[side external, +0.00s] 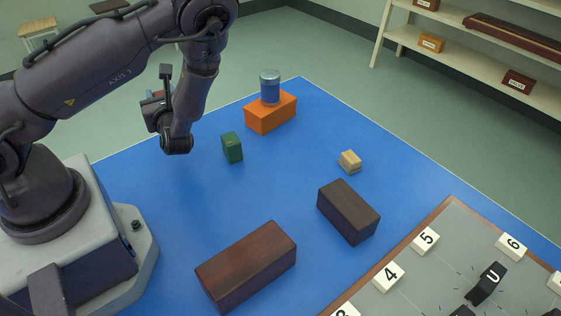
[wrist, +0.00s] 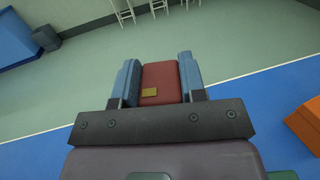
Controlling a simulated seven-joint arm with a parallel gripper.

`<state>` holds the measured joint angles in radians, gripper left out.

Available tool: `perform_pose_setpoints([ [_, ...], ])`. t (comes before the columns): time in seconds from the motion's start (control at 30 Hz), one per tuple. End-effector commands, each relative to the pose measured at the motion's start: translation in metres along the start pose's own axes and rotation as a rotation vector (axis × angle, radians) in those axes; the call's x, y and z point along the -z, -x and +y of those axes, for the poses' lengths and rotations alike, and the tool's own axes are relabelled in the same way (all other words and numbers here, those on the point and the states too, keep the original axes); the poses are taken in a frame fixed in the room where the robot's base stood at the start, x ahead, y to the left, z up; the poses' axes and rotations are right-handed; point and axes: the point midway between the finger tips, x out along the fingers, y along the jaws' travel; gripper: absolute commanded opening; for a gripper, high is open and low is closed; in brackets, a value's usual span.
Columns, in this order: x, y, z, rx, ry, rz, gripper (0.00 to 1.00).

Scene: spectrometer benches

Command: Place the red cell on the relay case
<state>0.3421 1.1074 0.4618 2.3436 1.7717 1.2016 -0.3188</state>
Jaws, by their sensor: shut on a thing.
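The red cell (wrist: 160,78) is a dark red block with a small yellow label. In the wrist view it sits between the two blue fingers of my gripper (wrist: 158,70), which is shut on it. In the side view my gripper (side external: 156,108) is raised over the far left part of the blue mat, and the cell is mostly hidden there. No readable label marks the relay case. Candidate boxes are an orange box (side external: 271,118) with a blue can on it, a long reddish-brown box (side external: 246,268) and a dark brown box (side external: 348,212), both with bare tops.
A green block (side external: 232,147) and a small tan block (side external: 350,161) stand on the blue mat (side external: 300,190). The blue can (side external: 270,88) has a silver lid. A grey board (side external: 440,262) with numbered tiles lies at lower right. Shelves (side external: 480,60) stand behind.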

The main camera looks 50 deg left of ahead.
Motion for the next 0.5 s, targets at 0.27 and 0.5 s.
perform_pose_setpoints([
  [0.27, 0.001, 0.051, -0.067, 0.228, 0.005, 0.001, 0.11],
  [0.5, -0.002, 0.145, -0.16, 0.606, 0.008, 0.0, 0.11],
])
